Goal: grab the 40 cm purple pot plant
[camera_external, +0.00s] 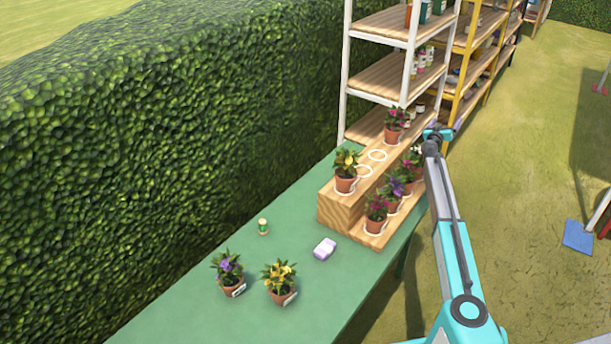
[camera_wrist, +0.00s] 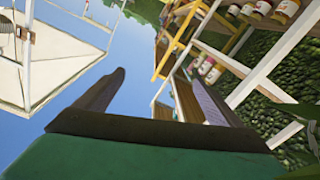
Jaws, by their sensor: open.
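A purple-flowered plant in a terracotta pot (camera_external: 230,285) stands on the green table at the front left, with a white tag too small to read. A second purple-flowered plant (camera_external: 394,188) stands on the lower step of the wooden stand, among other pots. I cannot tell which one is 40 cm. My gripper (camera_external: 436,133) is raised near the far end of the stand, small in the external view. In the wrist view my gripper (camera_wrist: 152,84) has its two fingers wide apart with nothing between them. No potted plant can be made out there.
The wooden stand (camera_external: 341,212) holds several pots. A hedge (camera_external: 160,130) borders the left; shelves (camera_external: 383,75) stand behind.

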